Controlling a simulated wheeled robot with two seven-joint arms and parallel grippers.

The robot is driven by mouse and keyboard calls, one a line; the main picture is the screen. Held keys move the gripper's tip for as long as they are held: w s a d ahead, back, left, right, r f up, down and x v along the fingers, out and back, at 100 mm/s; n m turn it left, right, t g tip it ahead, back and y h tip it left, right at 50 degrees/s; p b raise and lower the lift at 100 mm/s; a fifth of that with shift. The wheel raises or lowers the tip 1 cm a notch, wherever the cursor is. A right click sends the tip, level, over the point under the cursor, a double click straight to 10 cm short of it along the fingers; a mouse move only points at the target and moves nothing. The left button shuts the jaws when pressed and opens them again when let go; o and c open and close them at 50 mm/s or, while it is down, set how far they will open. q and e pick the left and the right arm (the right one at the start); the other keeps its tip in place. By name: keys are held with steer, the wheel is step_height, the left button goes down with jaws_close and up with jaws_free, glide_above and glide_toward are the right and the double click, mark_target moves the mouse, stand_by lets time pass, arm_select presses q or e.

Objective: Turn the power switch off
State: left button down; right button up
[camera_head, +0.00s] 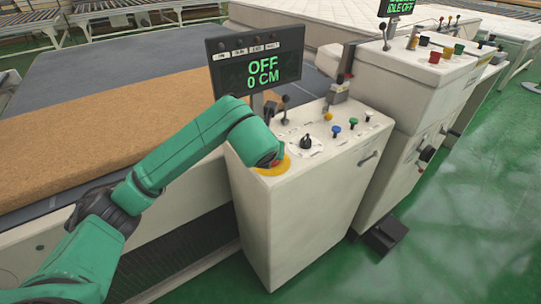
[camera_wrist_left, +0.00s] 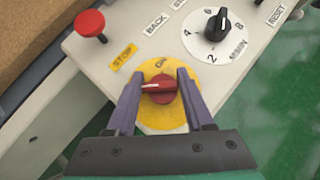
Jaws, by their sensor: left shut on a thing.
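The power switch is a red knob (camera_wrist_left: 162,88) on a round yellow plate (camera_wrist_left: 162,122), on the near corner of the white control cabinet (camera_head: 310,205). Its white mark lies nearly level across the picture in the wrist view. My left gripper (camera_wrist_left: 161,74) reaches down over it, shut on the knob with one finger on each side. In the head view my arm's end hides the knob and fingers; part of the yellow plate (camera_head: 272,170) shows. The display (camera_head: 256,62) above the cabinet reads "OFF" and "0 CM". My right gripper is in neither view.
A red button (camera_wrist_left: 90,24) by the "STOP" label and a black numbered dial (camera_wrist_left: 217,24) sit close to the switch. Blue (camera_head: 336,131) and green (camera_head: 353,122) buttons are further right. A brown mattress slab (camera_head: 110,130) lies on the bed at left. Green floor is open at right.

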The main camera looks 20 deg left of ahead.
arm_select(q)
steer(key=shift+r, duration=0.1)
stand_by(0.3)
steer(key=shift+c, duration=1.4)
jaws_free()
steer(key=b+v, duration=0.1)
steer(key=v, duration=1.3)
steer(key=shift+s+r, duration=0.15)
steer(key=shift+s, duration=0.05)
